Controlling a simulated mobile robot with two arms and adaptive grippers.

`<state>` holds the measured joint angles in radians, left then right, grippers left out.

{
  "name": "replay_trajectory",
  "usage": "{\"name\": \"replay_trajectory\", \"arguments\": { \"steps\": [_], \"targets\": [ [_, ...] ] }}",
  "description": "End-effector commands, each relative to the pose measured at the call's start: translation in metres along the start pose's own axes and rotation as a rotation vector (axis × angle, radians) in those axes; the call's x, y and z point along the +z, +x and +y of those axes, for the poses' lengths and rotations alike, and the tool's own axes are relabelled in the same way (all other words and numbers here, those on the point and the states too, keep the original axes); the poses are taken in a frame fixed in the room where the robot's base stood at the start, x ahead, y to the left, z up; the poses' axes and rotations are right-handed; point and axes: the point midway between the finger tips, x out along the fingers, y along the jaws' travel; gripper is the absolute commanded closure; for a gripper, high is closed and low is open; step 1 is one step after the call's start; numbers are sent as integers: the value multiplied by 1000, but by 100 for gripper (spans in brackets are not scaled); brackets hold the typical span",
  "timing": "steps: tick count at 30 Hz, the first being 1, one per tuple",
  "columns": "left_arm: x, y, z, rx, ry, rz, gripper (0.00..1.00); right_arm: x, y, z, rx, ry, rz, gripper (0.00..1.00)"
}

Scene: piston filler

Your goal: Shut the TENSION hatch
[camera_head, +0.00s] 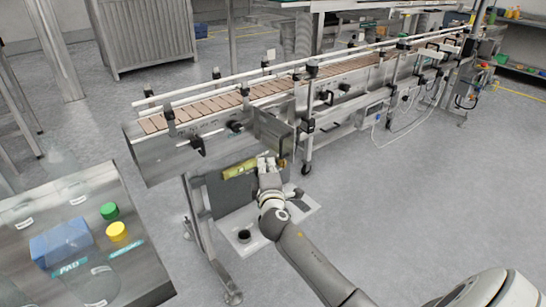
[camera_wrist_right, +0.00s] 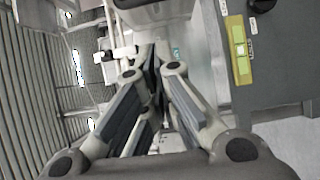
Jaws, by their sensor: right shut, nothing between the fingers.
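A grey metal plate (camera_head: 273,134) stands out from the conveyor's near side; it looks like the hatch standing open, but no TENSION label is readable. Below it is a grey panel (camera_head: 228,194) on a stand, with a yellow strip (camera_head: 240,169) along its top; the strip also shows in the right wrist view (camera_wrist_right: 238,50), with a dark knob beside it. My right gripper (camera_head: 268,162) is shut and empty, close to the plate's lower edge and beside the yellow strip. Its shut fingers (camera_wrist_right: 155,60) point at pale metal surfaces. Contact cannot be told. My left gripper is out of view.
The conveyor (camera_head: 215,103) runs from centre left to the far right on legs with wheels. A metal table (camera_head: 140,255) at lower left holds a blue block (camera_head: 62,243), green and yellow caps and clear containers.

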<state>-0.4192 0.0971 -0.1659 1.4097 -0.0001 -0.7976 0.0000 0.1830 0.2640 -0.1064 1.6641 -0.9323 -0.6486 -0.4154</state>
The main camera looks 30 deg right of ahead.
Motion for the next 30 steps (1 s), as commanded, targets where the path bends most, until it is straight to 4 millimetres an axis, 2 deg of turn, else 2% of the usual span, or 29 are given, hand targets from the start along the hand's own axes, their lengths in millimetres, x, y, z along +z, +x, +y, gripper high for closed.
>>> {"name": "replay_trajectory", "arguments": {
  "steps": [4,7,12,30],
  "targets": [
    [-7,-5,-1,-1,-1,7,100,0,28,0,1,0,-1,100],
    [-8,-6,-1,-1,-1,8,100,14,38,0,-1,-3,-3,100],
    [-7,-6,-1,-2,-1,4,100,25,50,-1,-1,0,0,100],
    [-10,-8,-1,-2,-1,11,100,32,53,-1,-2,0,17,100]
  ]
}}
